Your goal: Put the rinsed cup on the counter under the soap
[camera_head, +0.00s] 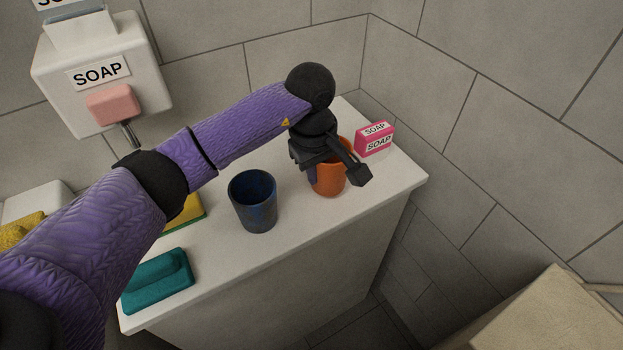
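An orange cup (328,180) stands upright on the white counter (290,229), partly hidden by my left gripper. My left gripper (335,170) is at the cup's upper part, with one dark finger reaching past the cup's right side. The other finger is mostly hidden, so its grip on the cup is unclear. A dark blue cup (253,212) stands upright to the left, apart from the gripper. A white wall dispenser labelled SOAP (98,72) has a pink push bar and a metal spout. My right gripper is not in view.
A pink SOAP box (375,139) stands close behind the orange cup, to its right. A teal brush or sponge (158,283) lies at the counter's front left. A yellow-green sponge (186,214) lies partly behind my arm. A beige surface (545,318) is at lower right.

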